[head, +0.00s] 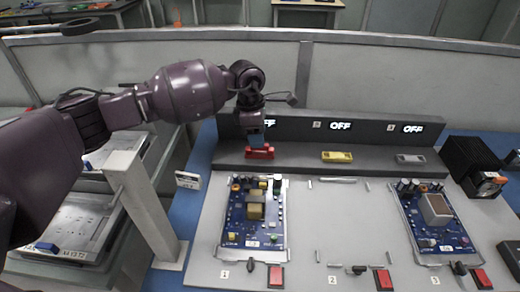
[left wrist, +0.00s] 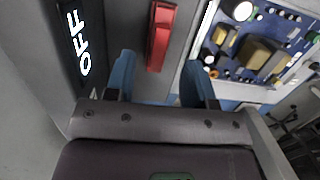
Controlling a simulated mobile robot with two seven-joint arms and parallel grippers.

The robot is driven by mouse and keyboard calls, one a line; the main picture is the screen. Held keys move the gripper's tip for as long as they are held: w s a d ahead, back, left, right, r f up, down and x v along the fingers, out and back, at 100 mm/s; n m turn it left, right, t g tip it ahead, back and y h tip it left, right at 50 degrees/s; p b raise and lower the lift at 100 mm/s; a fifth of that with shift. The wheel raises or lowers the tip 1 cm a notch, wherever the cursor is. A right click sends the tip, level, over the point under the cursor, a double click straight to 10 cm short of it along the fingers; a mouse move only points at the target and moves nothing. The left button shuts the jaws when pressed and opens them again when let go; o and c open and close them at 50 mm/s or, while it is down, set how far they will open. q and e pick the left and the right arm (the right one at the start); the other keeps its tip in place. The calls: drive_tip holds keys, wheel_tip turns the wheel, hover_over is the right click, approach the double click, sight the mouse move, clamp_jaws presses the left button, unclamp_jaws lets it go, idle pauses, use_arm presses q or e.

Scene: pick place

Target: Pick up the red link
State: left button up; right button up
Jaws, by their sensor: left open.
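The red link (head: 260,154) lies on the dark grey ledge at the back of the work board, above the left circuit board. It also shows in the left wrist view (left wrist: 160,38), upright in the picture between and just beyond the blue fingertips. My left gripper (head: 257,138) points down over the red link in the head view. In the left wrist view its two blue fingers (left wrist: 158,75) stand apart with nothing between them but part of the link's near end. Whether the fingers touch the link cannot be told. My right gripper is not in view.
A yellow link (head: 337,157) and a grey link (head: 411,159) lie farther right on the ledge. Displays reading OFF (head: 341,126) stand behind them. Circuit boards (head: 254,212) sit in front. A black box (head: 470,160) stands at the right end.

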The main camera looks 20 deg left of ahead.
use_arm(q)
drive_tip(key=f, duration=0.4)
drive_tip(key=shift+w+d+f+b, duration=0.1)
drive_tip(key=shift+w+d+b, duration=0.05)
drive_tip(key=shift+d+b, duration=0.15)
clamp_jaws()
wheel_tip(320, 180, up, 21)
drive_tip(key=p, duration=0.3)
drive_tip(key=shift+r, duration=0.2)
drive_tip(key=shift+r, duration=0.7)
drive_tip(key=shift+r+p, duration=0.35)
drive_tip(key=shift+r, duration=0.1)
